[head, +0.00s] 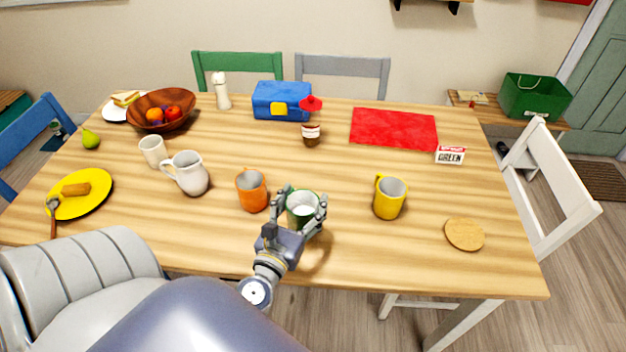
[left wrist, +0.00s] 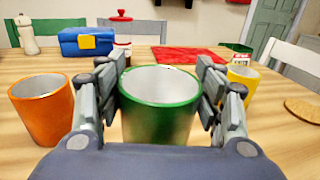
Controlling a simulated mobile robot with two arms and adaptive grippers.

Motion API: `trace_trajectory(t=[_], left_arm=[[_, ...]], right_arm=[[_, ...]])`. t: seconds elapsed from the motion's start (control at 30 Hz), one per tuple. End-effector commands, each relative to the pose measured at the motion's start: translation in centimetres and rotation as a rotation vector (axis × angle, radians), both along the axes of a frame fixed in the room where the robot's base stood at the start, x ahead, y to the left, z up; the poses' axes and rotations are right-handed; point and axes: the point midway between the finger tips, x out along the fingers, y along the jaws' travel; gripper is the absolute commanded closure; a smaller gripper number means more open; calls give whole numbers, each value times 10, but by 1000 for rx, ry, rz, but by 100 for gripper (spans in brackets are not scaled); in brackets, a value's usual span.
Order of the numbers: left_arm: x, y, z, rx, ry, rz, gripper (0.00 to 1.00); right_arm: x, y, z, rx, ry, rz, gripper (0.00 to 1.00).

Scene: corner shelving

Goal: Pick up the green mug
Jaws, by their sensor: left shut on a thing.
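The green mug (head: 301,208) stands upright near the front middle of the wooden table, its inside pale. In the left wrist view the green mug (left wrist: 160,112) fills the middle, between the two fingers. My left gripper (head: 306,206) is shut on the mug, one finger on each side of it. It also shows in the left wrist view (left wrist: 160,95). I cannot tell whether the mug's base touches the table. My right gripper is not in view.
An orange mug (head: 252,190) stands close on the left and a yellow mug (head: 389,198) on the right. A round cork coaster (head: 464,235) lies at right. A red mat (head: 393,128) and blue lunchbox (head: 282,101) are behind.

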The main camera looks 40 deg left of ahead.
Motion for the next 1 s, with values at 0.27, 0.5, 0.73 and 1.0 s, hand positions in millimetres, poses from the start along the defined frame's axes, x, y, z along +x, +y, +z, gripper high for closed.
trace_trajectory(t=[0.27, 0.5, 0.73, 1.0], left_arm=[[-31, -1, 2, 2, -2, 1, 92], [-48, -1, 4, 2, -2, 0, 92], [-58, -1, 6, 2, -3, 1, 92], [-62, -1, 7, 2, -3, 1, 92]], right_arm=[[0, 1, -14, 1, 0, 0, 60], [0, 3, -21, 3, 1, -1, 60], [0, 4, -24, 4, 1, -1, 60], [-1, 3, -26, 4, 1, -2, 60]])
